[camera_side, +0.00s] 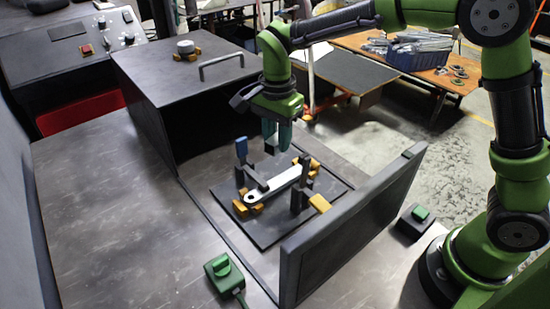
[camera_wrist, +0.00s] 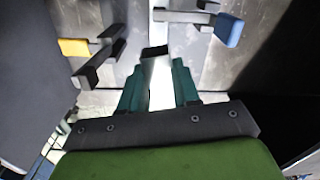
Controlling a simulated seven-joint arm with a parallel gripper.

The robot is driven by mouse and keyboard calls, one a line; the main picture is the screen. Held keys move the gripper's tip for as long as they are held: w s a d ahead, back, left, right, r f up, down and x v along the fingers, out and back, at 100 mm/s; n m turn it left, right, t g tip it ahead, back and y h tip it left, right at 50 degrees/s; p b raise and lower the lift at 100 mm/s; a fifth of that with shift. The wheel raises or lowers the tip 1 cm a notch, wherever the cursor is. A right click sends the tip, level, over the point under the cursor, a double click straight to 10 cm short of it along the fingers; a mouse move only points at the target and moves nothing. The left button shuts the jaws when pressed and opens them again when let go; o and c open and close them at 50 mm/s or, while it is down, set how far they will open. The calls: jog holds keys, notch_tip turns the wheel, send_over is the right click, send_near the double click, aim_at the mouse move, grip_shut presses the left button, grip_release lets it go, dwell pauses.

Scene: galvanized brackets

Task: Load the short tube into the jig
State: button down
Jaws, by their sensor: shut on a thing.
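My gripper (camera_side: 278,146) hangs over the back of the jig, fingers pointing down. In the wrist view its teal fingers (camera_wrist: 158,82) are shut on a pale metal tube (camera_wrist: 158,75), the short tube, with a dark end showing beyond the fingertips. In the side view the fingers mostly hide this tube. The jig (camera_side: 254,232) is a dark square plate with yellow-orange blocks and two clamps. A long pale bar (camera_side: 279,184) with a hole near its front end lies across the jig, below and in front of the fingertips. Whether the held tube touches the jig cannot be told.
A blue-handled clamp (camera_side: 241,149) and a yellow-handled clamp (camera_side: 319,203) stand on either side of the bar. A dark upright panel (camera_side: 350,228) is at the right front, a dark box (camera_side: 185,75) behind left. The left tabletop is clear.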

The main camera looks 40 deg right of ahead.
aim_at(278, 173)
jog(key=shift+s+r+m, duration=0.1)
jog(key=shift+m, duration=1)
jog(key=shift+f, duration=0.25)
notch_tip(278, 173, down, 10)
jog(key=shift+r, duration=0.25)
jog(key=shift+f, duration=0.2)
jog(key=c, duration=0.8)
grip_release()
